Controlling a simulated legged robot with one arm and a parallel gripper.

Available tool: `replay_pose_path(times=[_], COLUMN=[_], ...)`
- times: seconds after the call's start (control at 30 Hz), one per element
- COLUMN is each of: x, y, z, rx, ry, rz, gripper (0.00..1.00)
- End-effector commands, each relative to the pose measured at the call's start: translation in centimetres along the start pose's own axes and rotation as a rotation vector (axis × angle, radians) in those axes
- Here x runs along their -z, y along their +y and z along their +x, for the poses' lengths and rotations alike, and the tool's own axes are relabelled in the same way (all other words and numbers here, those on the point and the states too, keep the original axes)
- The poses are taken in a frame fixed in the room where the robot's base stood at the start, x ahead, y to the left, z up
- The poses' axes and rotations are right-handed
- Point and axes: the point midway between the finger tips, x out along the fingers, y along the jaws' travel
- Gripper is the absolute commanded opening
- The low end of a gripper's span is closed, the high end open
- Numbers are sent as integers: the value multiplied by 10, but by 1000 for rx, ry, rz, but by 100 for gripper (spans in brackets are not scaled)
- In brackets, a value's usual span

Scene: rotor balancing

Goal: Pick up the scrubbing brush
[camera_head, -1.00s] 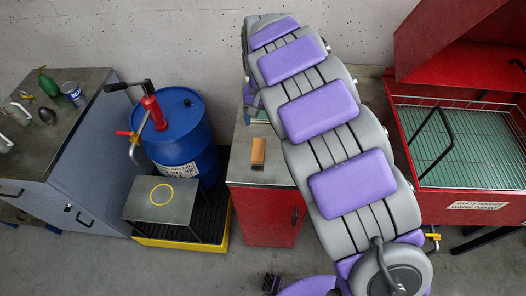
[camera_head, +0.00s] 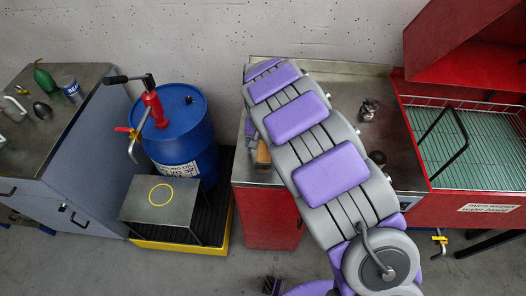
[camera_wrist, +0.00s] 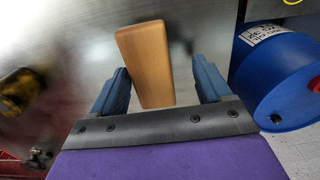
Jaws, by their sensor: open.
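The scrubbing brush shows as a plain wooden block (camera_wrist: 147,62) in the wrist view, with no bristles visible. It lies on the grey top of the red cabinet; in the head view only a small part of the brush (camera_head: 263,153) shows beside my arm. My gripper (camera_wrist: 160,66) is open, with its two blue fingers on either side of the brush's near end. The left finger looks closer to the wood, and a gap shows on the right. I cannot tell whether the left finger touches it, or how high the fingers are above the top.
A blue drum (camera_head: 180,135) with a red pump stands left of the red cabinet (camera_head: 268,218), in a yellow-edged tray with a small metal stand (camera_head: 160,205). A red parts washer (camera_head: 470,205) is at right. Small metal items (camera_head: 369,110) sit on the cabinet top.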

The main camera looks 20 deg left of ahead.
Motion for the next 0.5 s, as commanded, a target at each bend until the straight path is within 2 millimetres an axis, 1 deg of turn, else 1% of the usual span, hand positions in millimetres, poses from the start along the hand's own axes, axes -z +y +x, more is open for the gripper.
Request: replay_pose_path(times=[0.03, 0.1, 0.33, 0.5], x=[-1, -1, -2, -1], y=[2, 4, 10, 5], z=[8, 13, 11, 13], rx=[1, 2, 9, 4], ry=[-2, 1, 4, 3], rz=[1, 2, 1, 2], gripper=[78, 78, 78, 61])
